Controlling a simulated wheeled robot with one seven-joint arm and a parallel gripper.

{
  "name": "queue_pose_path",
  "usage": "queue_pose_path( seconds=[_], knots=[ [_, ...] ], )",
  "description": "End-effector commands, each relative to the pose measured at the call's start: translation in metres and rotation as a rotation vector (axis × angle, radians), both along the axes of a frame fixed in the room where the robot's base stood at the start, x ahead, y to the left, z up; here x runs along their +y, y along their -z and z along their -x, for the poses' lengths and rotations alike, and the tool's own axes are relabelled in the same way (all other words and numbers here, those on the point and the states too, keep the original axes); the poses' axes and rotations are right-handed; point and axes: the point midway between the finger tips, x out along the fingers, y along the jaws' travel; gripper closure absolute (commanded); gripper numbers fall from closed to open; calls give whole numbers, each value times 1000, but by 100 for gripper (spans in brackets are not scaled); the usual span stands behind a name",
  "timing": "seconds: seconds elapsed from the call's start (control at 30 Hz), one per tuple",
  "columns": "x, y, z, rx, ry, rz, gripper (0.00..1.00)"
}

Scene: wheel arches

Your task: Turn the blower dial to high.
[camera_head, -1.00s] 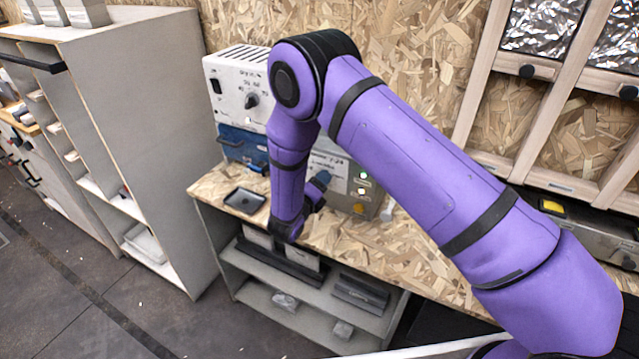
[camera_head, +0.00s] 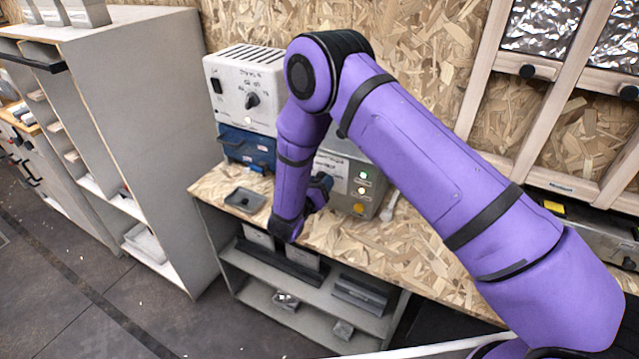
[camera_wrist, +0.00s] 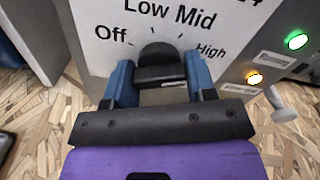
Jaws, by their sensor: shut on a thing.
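The black blower dial (camera_wrist: 158,56) sits on a light panel (camera_wrist: 92,28) in the wrist view. The panel is printed Off at left, Low and Mid above, and High at right. My gripper (camera_wrist: 160,78) has one blue finger on each side of the dial and is shut on it. I cannot tell which word the dial's pointer faces. In the head view, my gripper (camera_head: 322,183) is at the front of the grey control box (camera_head: 367,163), and my arm hides the dial.
Green and amber lights (camera_wrist: 254,77) glow right of the dial. A white unit (camera_head: 235,85) with another black knob (camera_head: 252,100) stands on a blue box (camera_head: 245,148) at left. A small grey tray (camera_head: 245,200) lies on the chipboard worktop (camera_head: 400,250), which is mostly clear at right.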

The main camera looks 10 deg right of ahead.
Motion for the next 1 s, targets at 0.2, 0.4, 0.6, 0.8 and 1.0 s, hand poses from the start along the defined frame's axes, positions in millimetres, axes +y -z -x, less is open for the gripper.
queue_pose_path(
  seconds=[0.2,0.4,0.6,0.8,1.0],
  knots=[
    [1,2,1,-5,-1,-14,73],
    [1,2,1,-4,-2,-14,73],
    [1,1,1,-5,-1,-14,24],
    [0,1,1,-6,0,-13,23],
    [5,1,7,-7,-2,-14,23]
  ],
)
